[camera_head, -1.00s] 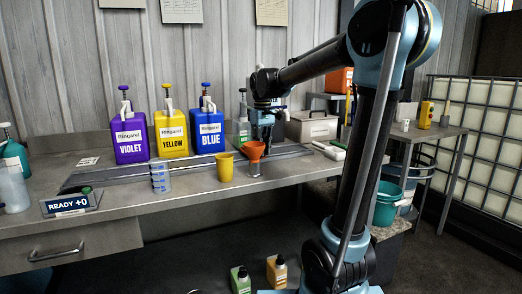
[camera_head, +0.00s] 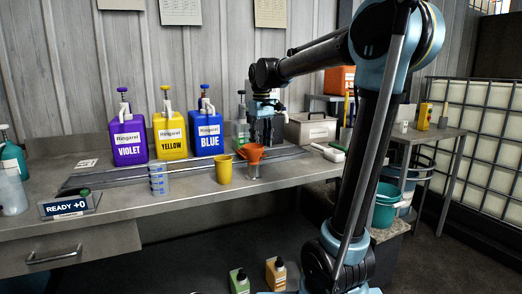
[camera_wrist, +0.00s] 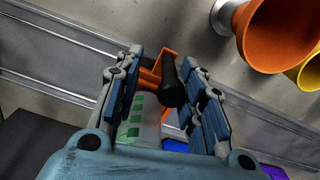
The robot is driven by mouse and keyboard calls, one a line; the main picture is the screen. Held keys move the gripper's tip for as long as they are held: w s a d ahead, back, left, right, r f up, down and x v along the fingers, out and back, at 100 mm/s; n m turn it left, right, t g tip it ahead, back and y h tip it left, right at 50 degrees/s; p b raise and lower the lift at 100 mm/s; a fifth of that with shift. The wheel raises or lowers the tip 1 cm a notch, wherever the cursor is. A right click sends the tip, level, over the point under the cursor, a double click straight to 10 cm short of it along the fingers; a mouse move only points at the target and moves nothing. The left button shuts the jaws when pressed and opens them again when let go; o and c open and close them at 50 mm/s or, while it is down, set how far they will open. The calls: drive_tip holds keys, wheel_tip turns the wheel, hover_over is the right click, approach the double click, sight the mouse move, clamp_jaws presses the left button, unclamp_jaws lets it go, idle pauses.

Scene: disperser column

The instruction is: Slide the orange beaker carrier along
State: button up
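The orange beaker carrier (camera_wrist: 160,68) shows in the wrist view as an orange bracket with an upright black handle (camera_wrist: 172,80). In the head view only a small orange part (camera_head: 240,153) shows on the rail, left of the orange funnel. My gripper (camera_wrist: 165,70) is open. Its two blue-padded fingers stand on either side of the handle, the right finger close to it and a wider gap on the left. In the head view my gripper (camera_head: 266,132) points down over the rail behind the funnel and hides most of the carrier. I cannot tell whether a finger touches the handle.
The metal rail (camera_head: 105,178) runs along the bench. Violet (camera_head: 129,140), yellow (camera_head: 170,135) and blue (camera_head: 207,137) jugs stand behind. The sign reads READY +0 (camera_head: 70,207).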

wheel_tip(320, 180, up, 8)
idle(0.4)
drive_tip(key=shift+r, duration=0.1)
wheel_tip(320, 180, up, 8)
drive_tip(key=f, duration=1.1)
drive_tip(key=a+f, duration=0.1)
drive_tip(key=f, duration=0.5)
drive_tip(key=shift+s+f, duration=0.15)
drive_tip(key=shift+s, duration=0.05)
clamp_jaws()
